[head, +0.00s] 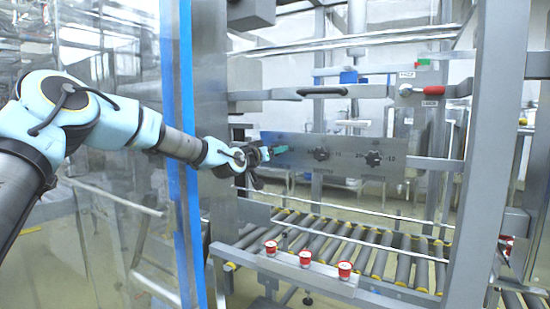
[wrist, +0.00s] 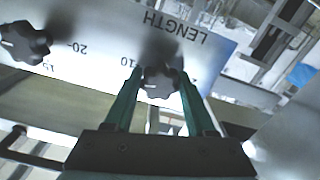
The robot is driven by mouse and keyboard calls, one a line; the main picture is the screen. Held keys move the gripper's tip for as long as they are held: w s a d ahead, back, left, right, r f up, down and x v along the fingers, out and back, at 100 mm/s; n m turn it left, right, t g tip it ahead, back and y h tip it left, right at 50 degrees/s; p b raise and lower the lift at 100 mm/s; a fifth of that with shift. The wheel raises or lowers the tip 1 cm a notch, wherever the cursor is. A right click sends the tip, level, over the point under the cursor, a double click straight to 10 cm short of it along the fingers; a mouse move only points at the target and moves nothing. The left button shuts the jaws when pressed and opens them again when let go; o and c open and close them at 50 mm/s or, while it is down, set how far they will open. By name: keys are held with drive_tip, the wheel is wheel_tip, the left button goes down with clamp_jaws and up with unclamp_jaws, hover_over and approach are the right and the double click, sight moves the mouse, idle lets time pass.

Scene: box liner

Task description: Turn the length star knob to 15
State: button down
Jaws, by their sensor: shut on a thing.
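The length star knob (wrist: 160,84) is black and sits on a grey panel, near the printed word LENGTH, which appears upside down in the wrist view. My gripper (wrist: 157,76) has its two green fingers on either side of this knob and is shut on it. A small light mark shows on the knob; the setting it points to is too unclear to read. A printed 10 is to the knob's left. In the head view my gripper (head: 281,149) is at the panel's left end and hides this knob.
A second star knob (wrist: 25,44) is left in the wrist view, with 20 and 15 printed near it. The head view shows two more knobs (head: 320,154) (head: 374,158) on the panel (head: 347,147). Below are a roller conveyor (head: 345,243) and red buttons (head: 305,258).

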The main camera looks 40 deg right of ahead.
drive_tip(key=n+b, duration=0.3)
drive_tip(key=shift+f+n, duration=0.25)
drive_tip(key=shift+n, duration=0.15)
drive_tip(key=n+b, duration=0.3)
drive_tip(key=shift+n, duration=0.3)
drive_tip(key=n+b, duration=0.3)
drive_tip(key=shift+n, duration=0.3)
drive_tip(key=shift+r+n+b, duration=0.2)
drive_tip(key=shift+n+b, duration=1.15)
drive_tip(key=shift+n, duration=0.75)
drive_tip(key=shift+c, duration=1.1)
unclamp_jaws()
drive_tip(key=shift+a, duration=0.1)
